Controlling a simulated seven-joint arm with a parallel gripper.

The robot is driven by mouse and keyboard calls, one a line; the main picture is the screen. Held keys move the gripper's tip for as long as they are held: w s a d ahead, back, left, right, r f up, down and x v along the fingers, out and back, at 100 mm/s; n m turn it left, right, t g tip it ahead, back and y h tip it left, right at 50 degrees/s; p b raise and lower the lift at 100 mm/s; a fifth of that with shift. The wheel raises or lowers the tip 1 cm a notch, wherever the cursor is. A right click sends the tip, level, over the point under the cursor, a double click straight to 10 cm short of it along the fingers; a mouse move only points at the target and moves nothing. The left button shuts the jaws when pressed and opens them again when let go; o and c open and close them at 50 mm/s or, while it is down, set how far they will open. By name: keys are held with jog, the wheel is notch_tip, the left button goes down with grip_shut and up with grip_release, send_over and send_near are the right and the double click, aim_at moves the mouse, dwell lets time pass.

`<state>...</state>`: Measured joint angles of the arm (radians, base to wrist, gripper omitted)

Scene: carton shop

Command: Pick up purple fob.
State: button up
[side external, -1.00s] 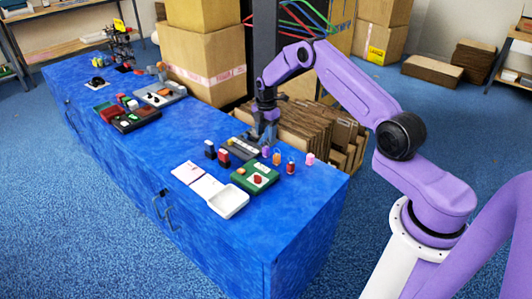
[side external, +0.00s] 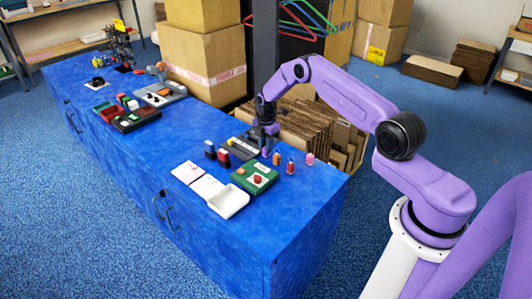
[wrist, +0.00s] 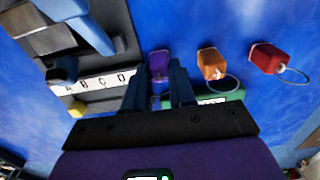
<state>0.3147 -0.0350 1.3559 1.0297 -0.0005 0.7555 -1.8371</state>
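The purple fob (wrist: 159,64) stands upright on the blue bench top (wrist: 215,25). In the wrist view it sits between the tips of my two fingers, with the left finger close to its left side and the right finger close to its right. My gripper (side external: 268,148) points down over the fob in the side view and mostly hides it there. The fingers look apart, and I see no clear grip on the fob.
An orange fob (wrist: 211,64) with a ring stands just right of the purple one, then a red fob (wrist: 266,57). A pink block (side external: 310,158) is farther right. A grey tray with letter labels (wrist: 100,85) lies left. A green box (side external: 254,178) is in front.

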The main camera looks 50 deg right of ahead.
grip_shut()
jog(key=shift+r, duration=0.1)
